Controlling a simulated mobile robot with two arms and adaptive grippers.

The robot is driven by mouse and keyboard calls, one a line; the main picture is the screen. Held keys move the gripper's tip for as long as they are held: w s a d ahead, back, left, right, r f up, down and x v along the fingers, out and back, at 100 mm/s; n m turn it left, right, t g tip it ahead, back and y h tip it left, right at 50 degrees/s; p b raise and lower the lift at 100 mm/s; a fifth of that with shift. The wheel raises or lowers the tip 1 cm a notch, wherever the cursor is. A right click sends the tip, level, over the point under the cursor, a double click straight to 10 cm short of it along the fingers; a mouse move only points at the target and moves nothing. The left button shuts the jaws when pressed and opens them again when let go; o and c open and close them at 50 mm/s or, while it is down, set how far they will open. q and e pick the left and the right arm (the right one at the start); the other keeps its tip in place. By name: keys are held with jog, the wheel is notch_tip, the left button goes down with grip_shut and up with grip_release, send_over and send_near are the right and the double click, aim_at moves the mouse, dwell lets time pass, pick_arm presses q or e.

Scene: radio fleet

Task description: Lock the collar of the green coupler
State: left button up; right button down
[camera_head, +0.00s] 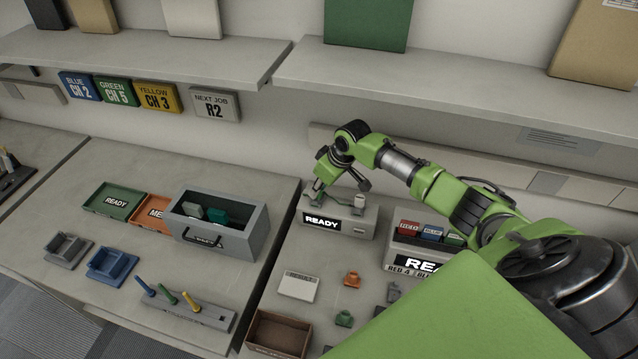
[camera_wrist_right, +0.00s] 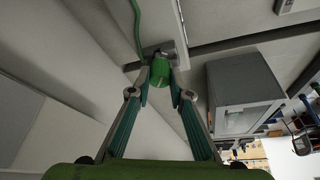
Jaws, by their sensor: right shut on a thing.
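The green coupler (camera_wrist_right: 160,72) is in the middle of the right wrist view, with a green cable running up from it. Its far end meets a grey metal bracket. My right gripper (camera_wrist_right: 162,88) is shut on the coupler, one finger on each side. In the head view my right gripper (camera_head: 317,193) is small and low at the left end of the grey READY unit (camera_head: 368,222). The coupler and its collar cannot be made out there. Whether the collar is turned or locked cannot be told. My left gripper is not in view.
A grey box with radios (camera_head: 232,238) stands left of the READY unit. A rack of coloured radios (camera_head: 402,255) is to its right. Small orange (camera_head: 352,279) and green parts (camera_head: 343,318) lie in front, beside a brown tray (camera_head: 278,335). A shelf (camera_head: 450,95) overhangs behind.

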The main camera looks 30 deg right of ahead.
jog(key=shift+s+a+f+m+h+p, duration=0.15)
jog(key=shift+m+h+p, duration=0.35)
jog(key=shift+m+p, duration=0.75)
jog(key=shift+f, duration=0.1)
